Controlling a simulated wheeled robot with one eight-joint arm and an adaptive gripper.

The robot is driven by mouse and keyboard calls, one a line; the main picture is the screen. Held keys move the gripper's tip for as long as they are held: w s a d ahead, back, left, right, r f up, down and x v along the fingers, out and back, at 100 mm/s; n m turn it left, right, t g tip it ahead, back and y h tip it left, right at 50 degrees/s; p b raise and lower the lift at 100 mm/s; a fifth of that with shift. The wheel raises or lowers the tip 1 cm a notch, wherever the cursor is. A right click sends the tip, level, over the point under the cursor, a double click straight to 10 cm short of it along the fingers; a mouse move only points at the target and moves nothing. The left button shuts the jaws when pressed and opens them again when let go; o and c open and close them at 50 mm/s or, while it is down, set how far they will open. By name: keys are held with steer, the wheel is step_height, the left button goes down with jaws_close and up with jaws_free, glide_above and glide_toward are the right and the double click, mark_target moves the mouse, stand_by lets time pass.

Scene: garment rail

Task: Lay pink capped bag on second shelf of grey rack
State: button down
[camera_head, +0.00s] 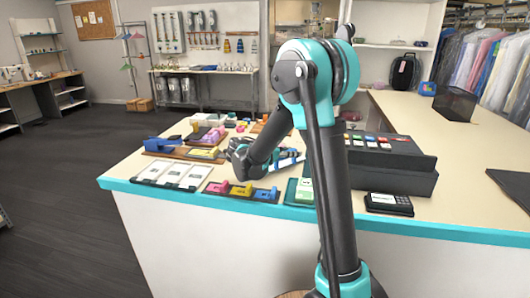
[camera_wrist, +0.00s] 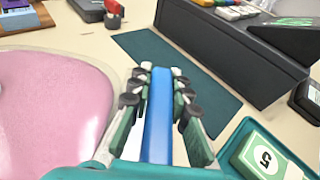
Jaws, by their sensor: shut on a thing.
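My gripper (camera_wrist: 160,105) is shut on a narrow blue piece (camera_wrist: 159,125) that stands between its fingers. In the head view my gripper (camera_head: 285,162) is low over the counter, partly hidden by my arm. A large, smooth pink thing (camera_wrist: 45,105) with a pale grey rim fills the left of the wrist view. It may be the pink bag, but I see no cap on it, and I cannot tell whether the blue piece belongs to it. I cannot pick out the grey rack for sure.
The cream counter (camera_head: 390,110) has a teal edge. A dark grey box with coloured buttons (camera_head: 385,155) stands right of my gripper, with a card terminal (camera_head: 388,203) before it. Coloured trays crowd the left.

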steer(key=shift+r, duration=0.1)
step_height(320, 180, up, 20)
stand_by(0.7)
